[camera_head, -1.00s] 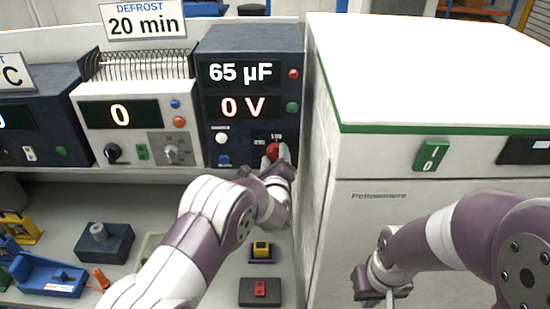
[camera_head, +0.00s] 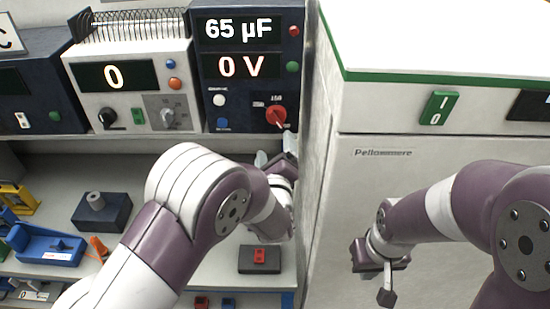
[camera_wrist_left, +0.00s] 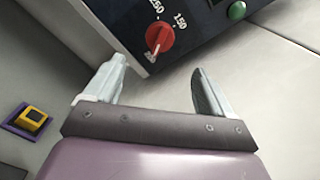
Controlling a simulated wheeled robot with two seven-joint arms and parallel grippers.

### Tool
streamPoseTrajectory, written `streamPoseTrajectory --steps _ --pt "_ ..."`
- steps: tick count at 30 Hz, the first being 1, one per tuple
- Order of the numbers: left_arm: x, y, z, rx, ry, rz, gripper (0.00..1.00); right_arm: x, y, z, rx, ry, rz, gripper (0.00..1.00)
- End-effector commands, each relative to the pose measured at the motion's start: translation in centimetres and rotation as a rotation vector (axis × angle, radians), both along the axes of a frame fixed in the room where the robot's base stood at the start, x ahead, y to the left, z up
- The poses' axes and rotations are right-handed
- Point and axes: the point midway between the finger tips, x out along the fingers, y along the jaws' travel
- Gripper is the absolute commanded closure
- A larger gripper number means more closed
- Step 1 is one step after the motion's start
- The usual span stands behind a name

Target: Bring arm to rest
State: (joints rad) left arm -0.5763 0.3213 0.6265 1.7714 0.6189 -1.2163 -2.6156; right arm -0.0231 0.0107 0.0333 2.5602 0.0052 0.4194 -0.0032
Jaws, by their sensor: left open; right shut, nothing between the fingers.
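My left gripper (camera_head: 276,157) is in front of the dark blue capacitor unit (camera_head: 208,72), below its red knob (camera_head: 276,116). In the left wrist view its two fingers (camera_wrist_left: 155,85) are spread with nothing between them. The red knob (camera_wrist_left: 160,37) shows beyond the fingertips there, apart from them. The unit reads 65 µF and 0 V. My right gripper (camera_head: 386,290) hangs at the lower right in front of the white cabinet (camera_head: 352,235). It is shut and empty, and its fingers point down.
A grey unit with a coil on top (camera_head: 134,58) reads 0. The lower shelf holds a dark block with a grey peg (camera_head: 98,216), a blue holder (camera_head: 45,246) and a black block with a red part (camera_head: 260,262). The white cabinet's side wall stands close right of my left gripper.

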Motion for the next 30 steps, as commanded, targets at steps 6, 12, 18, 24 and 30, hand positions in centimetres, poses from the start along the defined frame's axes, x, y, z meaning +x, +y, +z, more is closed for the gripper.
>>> streamPoseTrajectory --steps 6,12,18,24,30 --pt "-1.1 0.0 0.1 0.0 -0.001 0.001 0.16 0.0 0.0 -0.3 0.0 0.0 0.0 1.0" --pt "-1.0 0.0 0.1 0.0 -0.001 0.001 0.16 0.0 0.0 -0.2 0.0 0.0 0.0 1.0" --pt "-1.0 0.0 0.0 -0.055 0.003 0.0 0.16 0.0 0.0 -0.2 0.0 0.0 0.0 1.0" --pt "-3.9 -2.3 -7.7 -0.715 0.432 -0.007 0.16 0.0 0.0 -0.2 0.0 0.0 0.0 1.0" --pt "-14.3 2.6 -13.6 -1.465 0.978 0.691 0.16 0.0 0.0 -0.6 0.0 0.0 0.0 1.0"
